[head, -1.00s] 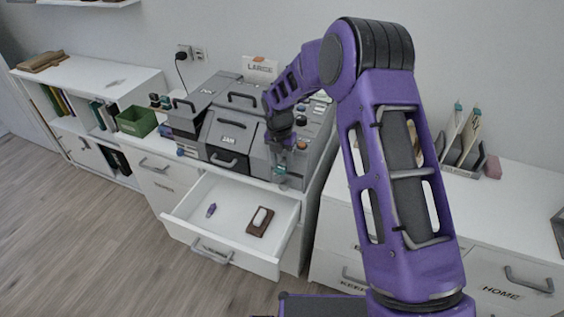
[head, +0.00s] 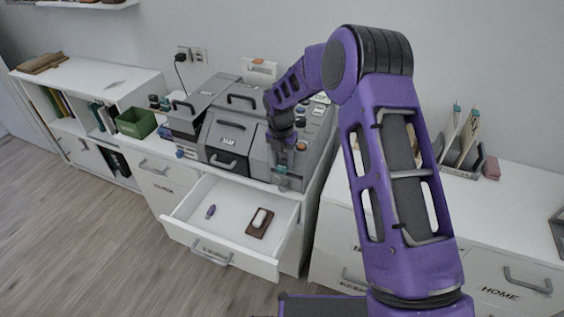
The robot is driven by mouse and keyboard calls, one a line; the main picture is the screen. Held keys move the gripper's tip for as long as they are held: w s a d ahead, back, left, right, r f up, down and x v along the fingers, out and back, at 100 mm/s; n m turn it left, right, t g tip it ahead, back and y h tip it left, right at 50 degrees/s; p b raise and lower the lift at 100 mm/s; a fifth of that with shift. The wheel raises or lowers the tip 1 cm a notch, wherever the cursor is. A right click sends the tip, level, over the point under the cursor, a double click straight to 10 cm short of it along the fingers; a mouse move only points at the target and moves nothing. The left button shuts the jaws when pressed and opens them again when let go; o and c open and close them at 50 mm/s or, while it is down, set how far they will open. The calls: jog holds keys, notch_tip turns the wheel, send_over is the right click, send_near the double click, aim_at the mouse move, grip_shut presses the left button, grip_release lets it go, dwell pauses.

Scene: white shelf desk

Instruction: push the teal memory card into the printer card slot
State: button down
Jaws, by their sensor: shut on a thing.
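The printer (head: 229,135) is a grey machine with handles and a control panel, standing on the white desk. My gripper (head: 282,176) points down at the printer's front right side. It is shut on the teal memory card (head: 282,182), of which only a small teal patch shows at the fingertips. The card is very close to the printer's front face. The card slot itself is hidden or too small to make out, so I cannot tell whether the card touches it or is inside it.
Below the printer, an open white drawer (head: 183,209) holds a small purple item (head: 211,212) and a brown block with a white top (head: 260,222). A green bin (head: 137,122) stands to the left. A card rack (head: 462,160) and a pink block (head: 491,169) stand at right.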

aim_at(282, 165)
jog(key=shift+w+d, duration=0.3)
jog(key=shift+w, duration=0.65)
jog(key=c, duration=0.5)
grip_release()
jog(key=shift+o, duration=0.7)
jog(key=shift+d, duration=0.1)
jog(key=shift+r, duration=0.15)
notch_tip(282, 165, up, 17)
jog(key=s+a, duration=0.1)
jog(key=s, duration=0.1)
